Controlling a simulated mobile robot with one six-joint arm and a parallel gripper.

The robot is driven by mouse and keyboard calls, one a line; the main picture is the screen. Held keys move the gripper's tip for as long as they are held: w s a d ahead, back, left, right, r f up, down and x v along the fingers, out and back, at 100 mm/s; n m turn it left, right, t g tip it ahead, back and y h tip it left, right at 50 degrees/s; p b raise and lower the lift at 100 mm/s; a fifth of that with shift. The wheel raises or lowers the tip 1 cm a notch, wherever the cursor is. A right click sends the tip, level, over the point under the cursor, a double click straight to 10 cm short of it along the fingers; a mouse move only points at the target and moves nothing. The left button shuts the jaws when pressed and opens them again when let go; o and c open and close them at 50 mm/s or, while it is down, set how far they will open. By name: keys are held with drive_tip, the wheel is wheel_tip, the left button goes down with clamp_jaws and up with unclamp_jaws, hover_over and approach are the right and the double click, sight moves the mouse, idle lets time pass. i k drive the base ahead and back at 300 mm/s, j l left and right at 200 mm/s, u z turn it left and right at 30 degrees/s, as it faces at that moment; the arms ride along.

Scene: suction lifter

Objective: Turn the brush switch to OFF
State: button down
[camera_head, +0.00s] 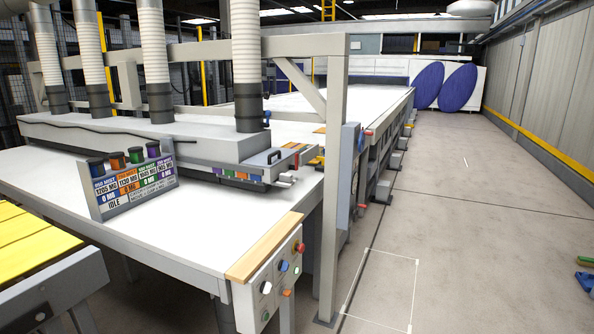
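A grey control panel (272,283) hangs on the front corner of the long white table. It carries a red knob (300,247), a dark blue-and-black knob (283,266), a white knob (266,287), an orange knob (287,292) and a small green button (265,315). No label on this panel is readable, so I cannot tell which control is the brush switch or how it is set. My gripper is not in view.
A grey post (334,180) rises behind the panel. A yellow-topped unit (30,240) is at left. The right floor (480,225) is largely clear.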

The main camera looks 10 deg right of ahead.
sight(266, 287)
drive_tip(key=i+j, duration=0.15)
drive_tip(key=i, duration=0.3)
drive_tip(key=i+j, duration=0.15)
drive_tip(key=i, duration=0.25)
